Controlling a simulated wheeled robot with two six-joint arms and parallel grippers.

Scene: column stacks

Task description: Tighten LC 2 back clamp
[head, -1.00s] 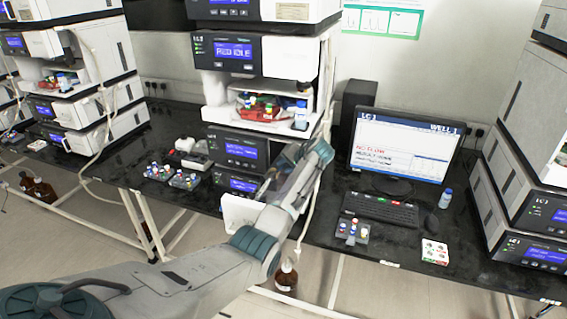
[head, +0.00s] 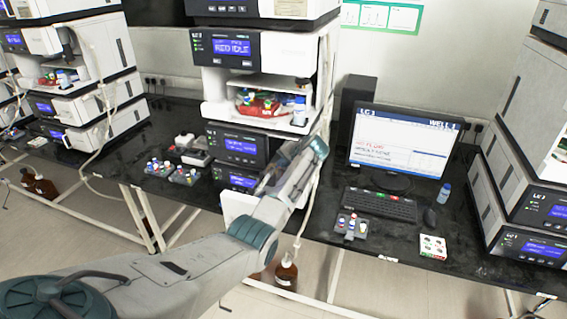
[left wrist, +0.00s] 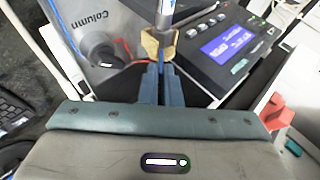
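My left arm reaches from the lower left to the middle instrument stack (head: 262,50) in the head view. Its gripper (head: 268,182) is at the stack's lower modules, with the fingers largely hidden by the wrist. In the left wrist view the two dark fingers (left wrist: 161,84) are close together, with a thin blue rod (left wrist: 161,68) between them. I cannot tell whether they press on it. A tan hexagonal block (left wrist: 158,45) sits just ahead of the fingertips, around the rod. A grey panel marked "Column" (left wrist: 88,45) is to the left. No clamp is clearly identifiable. My right gripper is not in view.
A module with a blue screen (left wrist: 228,42) is right of the fingers. Vial racks (head: 172,172) lie left of the stack. A monitor (head: 405,145), keyboard (head: 380,205) and another stack (head: 520,190) are to the right. A brown bottle (head: 286,272) stands under the bench.

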